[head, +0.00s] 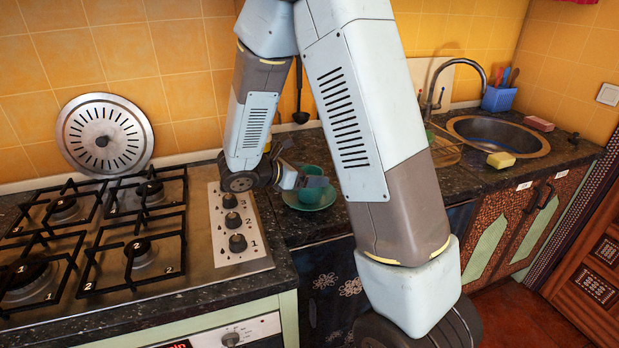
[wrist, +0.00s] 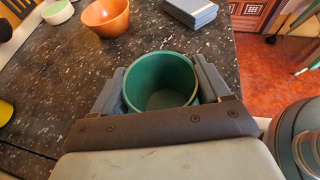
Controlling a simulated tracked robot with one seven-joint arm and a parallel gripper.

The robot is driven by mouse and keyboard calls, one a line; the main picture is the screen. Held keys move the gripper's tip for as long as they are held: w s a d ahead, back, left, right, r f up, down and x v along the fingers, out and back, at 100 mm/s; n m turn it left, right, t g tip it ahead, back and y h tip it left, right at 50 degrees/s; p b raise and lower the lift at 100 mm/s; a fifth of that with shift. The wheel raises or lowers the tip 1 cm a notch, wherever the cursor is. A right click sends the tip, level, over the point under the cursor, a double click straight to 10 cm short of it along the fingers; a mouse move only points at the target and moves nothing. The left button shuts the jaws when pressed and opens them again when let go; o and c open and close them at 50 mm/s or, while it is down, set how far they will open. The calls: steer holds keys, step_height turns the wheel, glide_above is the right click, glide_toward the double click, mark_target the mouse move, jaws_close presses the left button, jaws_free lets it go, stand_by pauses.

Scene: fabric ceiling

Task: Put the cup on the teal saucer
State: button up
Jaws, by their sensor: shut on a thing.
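My gripper (head: 304,182) is shut on the teal cup (head: 313,171), with a finger on each side of it. In the wrist view the gripper (wrist: 163,88) holds the cup (wrist: 162,78) upright; it looks empty. In the head view the teal saucer (head: 299,204) lies on the dark speckled counter, and the cup is over it in the picture. I cannot tell whether the cup touches the saucer. The saucer is partly covered by the gripper and cup in the head view and does not show in the wrist view.
A gas stove (head: 140,240) is at the left, a sink (head: 497,130) with a yellow sponge (head: 501,160) at the right. The wrist view shows an orange bowl (wrist: 106,16), a pale green bowl (wrist: 58,12) and a blue-grey box (wrist: 190,12) on the counter beyond the cup.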

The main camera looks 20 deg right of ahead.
steer(key=shift+f, duration=0.35)
steer(key=shift+f, duration=0.1)
steer(key=o, duration=1.1)
steer(key=shift+o, duration=0.2)
steer(key=v, duration=1.2)
steer(key=s+d+r+m+t+y, duration=0.1)
steer(key=s+d+r+m+y, duration=0.4)
steer(key=s+m, duration=0.5)
steer(key=s+d+r+m+t+y, duration=0.1)
steer(key=s+d+r+m+y, duration=0.4)
steer(key=s+r+m+y, duration=0.3)
steer(key=shift+s+r+m+t, duration=0.3)
steer(key=shift+s+r+m, duration=0.85)
steer(key=shift+m, duration=0.45)
